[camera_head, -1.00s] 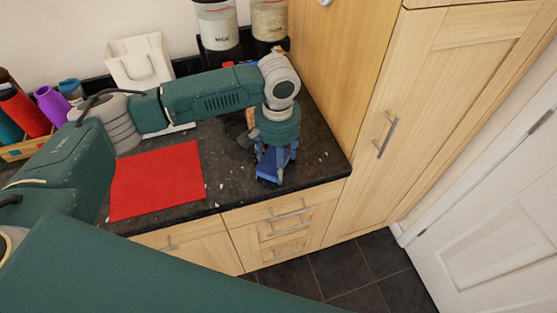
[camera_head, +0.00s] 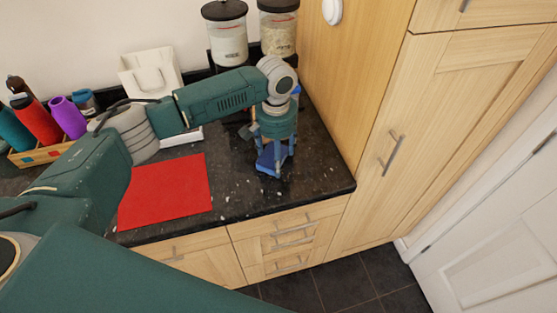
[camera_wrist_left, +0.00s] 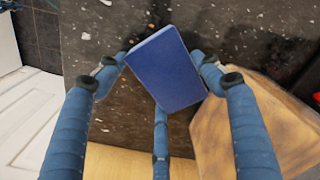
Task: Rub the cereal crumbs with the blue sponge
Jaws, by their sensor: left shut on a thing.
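The blue sponge (camera_wrist_left: 167,68) is a flat dark-blue block held between the blue fingers of my left gripper (camera_wrist_left: 163,75), in the wrist view. In the head view my left gripper (camera_head: 273,160) points down at the dark speckled countertop, near its right end. The sponge is hard to tell from the blue fingers there, and I cannot tell whether it touches the surface. Pale cereal crumbs (camera_wrist_left: 85,36) lie scattered near the sponge in the wrist view. They are hard to separate from the stone's own flecks. My right gripper is not in view.
A red mat (camera_head: 165,190) lies left of the gripper. Two lidded dispensers (camera_head: 228,38) and a white bag-like holder (camera_head: 152,75) stand behind. A wooden box (camera_head: 40,155) of bottles is at far left. A tall wooden cabinet (camera_head: 350,80) bounds the counter's right.

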